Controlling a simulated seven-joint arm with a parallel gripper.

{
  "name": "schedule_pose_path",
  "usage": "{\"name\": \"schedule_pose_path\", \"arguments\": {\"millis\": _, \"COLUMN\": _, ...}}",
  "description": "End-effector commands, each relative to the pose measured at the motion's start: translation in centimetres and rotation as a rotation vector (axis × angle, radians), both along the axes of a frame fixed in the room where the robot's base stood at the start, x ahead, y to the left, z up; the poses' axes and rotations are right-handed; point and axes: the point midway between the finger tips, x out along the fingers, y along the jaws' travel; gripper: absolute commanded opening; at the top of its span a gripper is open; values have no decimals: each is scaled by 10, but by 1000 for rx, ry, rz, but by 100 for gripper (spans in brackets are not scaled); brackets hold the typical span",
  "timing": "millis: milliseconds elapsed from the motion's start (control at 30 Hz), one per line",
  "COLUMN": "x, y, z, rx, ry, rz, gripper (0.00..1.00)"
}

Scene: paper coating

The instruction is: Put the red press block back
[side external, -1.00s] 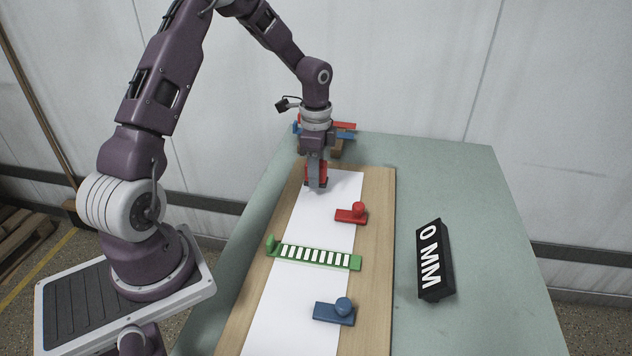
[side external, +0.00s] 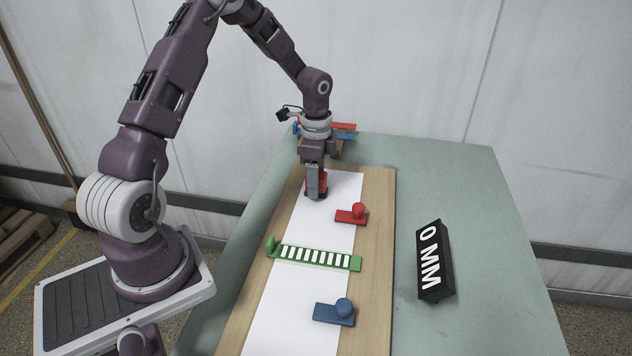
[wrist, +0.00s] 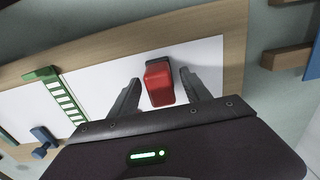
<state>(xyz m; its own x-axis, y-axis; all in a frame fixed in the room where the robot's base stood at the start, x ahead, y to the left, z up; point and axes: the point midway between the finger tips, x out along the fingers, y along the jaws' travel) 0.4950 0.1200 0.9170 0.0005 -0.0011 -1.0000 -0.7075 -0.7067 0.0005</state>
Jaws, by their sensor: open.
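The red press block (wrist: 159,85) stands on the white paper strip (wrist: 105,85), near the strip's far end. My gripper (side external: 316,195) is down at the block, which shows partly behind a finger in the side view (side external: 323,184). In the wrist view the two fingers of my gripper (wrist: 158,90) are apart, one on each side of the block, with a visible gap on both sides. The block's underside is hidden.
A red clamp with a knob (side external: 351,216) and a blue one (side external: 335,313) sit along the paper's right edge. A green striped bar (side external: 312,257) crosses the paper. Red and blue bars (side external: 346,134) lie behind. A black "0 MM" sign (side external: 433,262) stands right; table around it is clear.

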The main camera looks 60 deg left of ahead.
Motion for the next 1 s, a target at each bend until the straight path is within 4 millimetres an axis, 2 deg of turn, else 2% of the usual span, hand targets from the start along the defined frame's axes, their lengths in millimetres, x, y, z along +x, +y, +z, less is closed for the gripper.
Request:
{"name": "schedule_pose_path", "arguments": {"millis": 300, "x": 1, "y": 1, "z": 85, "rx": 4, "ry": -6, "rz": 2, "gripper": 56}}
{"name": "schedule_pose_path", "arguments": {"millis": 500, "x": 0, "y": -1, "z": 112, "rx": 4, "ry": -4, "rz": 3, "gripper": 56}}
{"name": "schedule_pose_path", "arguments": {"millis": 567, "x": -4, "y": -8, "z": 124, "rx": 20, "ry": -11, "rz": 15, "gripper": 56}}
{"name": "schedule_pose_path", "arguments": {"millis": 633, "x": -16, "y": -26, "z": 148, "rx": 57, "ry": -36, "rz": 57, "gripper": 56}}
{"name": "schedule_pose_path", "arguments": {"millis": 667, "x": -24, "y": -36, "z": 161, "rx": 78, "ry": -55, "rz": 88, "gripper": 56}}
{"name": "schedule_pose_path", "arguments": {"millis": 767, "x": -66, "y": -76, "z": 205, "rx": 124, "ry": -146, "rz": 227, "gripper": 56}}
{"name": "schedule_pose_path", "arguments": {"millis": 833, "x": -103, "y": -102, "z": 229, "rx": 121, "ry": -228, "rz": 344, "gripper": 56}}
{"name": "schedule_pose_path", "arguments": {"millis": 900, "x": -142, "y": -125, "z": 244, "rx": 79, "ry": -313, "rz": 463, "gripper": 56}}
{"name": "schedule_pose_path", "arguments": {"millis": 1000, "x": -190, "y": -148, "z": 249, "rx": -26, "ry": -405, "rz": 612, "gripper": 56}}
